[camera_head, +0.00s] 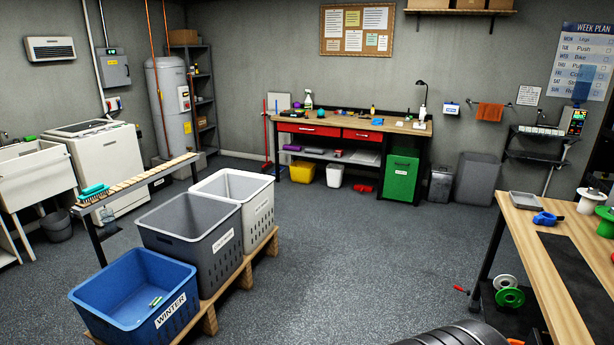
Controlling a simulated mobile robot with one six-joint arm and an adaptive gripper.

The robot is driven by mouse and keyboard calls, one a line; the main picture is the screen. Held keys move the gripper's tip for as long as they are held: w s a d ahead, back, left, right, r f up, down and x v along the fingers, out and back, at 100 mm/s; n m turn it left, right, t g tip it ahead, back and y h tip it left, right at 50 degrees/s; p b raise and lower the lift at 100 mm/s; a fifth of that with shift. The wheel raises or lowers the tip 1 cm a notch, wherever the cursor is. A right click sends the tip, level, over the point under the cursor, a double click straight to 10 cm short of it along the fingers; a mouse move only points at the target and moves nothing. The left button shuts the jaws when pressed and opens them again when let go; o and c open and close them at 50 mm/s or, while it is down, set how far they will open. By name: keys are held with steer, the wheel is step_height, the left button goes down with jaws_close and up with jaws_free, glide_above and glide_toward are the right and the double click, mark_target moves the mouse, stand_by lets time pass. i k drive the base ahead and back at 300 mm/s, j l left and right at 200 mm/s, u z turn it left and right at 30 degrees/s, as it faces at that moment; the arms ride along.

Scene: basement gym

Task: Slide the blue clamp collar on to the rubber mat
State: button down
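The blue clamp collar (545,219) lies on the wooden top of the table at the right, near its left edge. The black rubber mat (578,268) lies flat on the same table, on the near side of the collar. The collar appears to sit on bare wood just beyond the mat's far edge; from here I cannot tell whether they touch. My gripper is not in view.
On the wooden table (530,245), a grey tray (525,200) stands behind the collar and spools (591,200) stand to its right. Weight plates (509,297) are below. Three crates (230,235) stand on the left. The middle floor is clear.

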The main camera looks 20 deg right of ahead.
mark_target(546, 219)
steer(key=i+l+z, duration=0.4)
steer(key=i, duration=0.25)
steer(key=i+z, duration=0.4)
steer(key=i, duration=0.25)
steer(key=i+j+z, duration=0.15)
steer(key=i+z, duration=0.3)
steer(key=i, duration=0.2)
steer(key=i+z, duration=0.15)
steer(key=i, duration=0.35)
steer(key=i+z, duration=0.15)
steer(key=i, duration=0.35)
steer(key=i+j+z, duration=0.2)
steer(key=i, duration=0.3)
steer(key=i+j+z, duration=0.15)
steer(key=i, duration=0.35)
steer(key=i+l+z, duration=0.1)
steer(key=i+z, duration=0.8)
steer(key=i+j+z, duration=0.15)
steer(key=z, duration=0.25)
steer(key=i, duration=0.1)
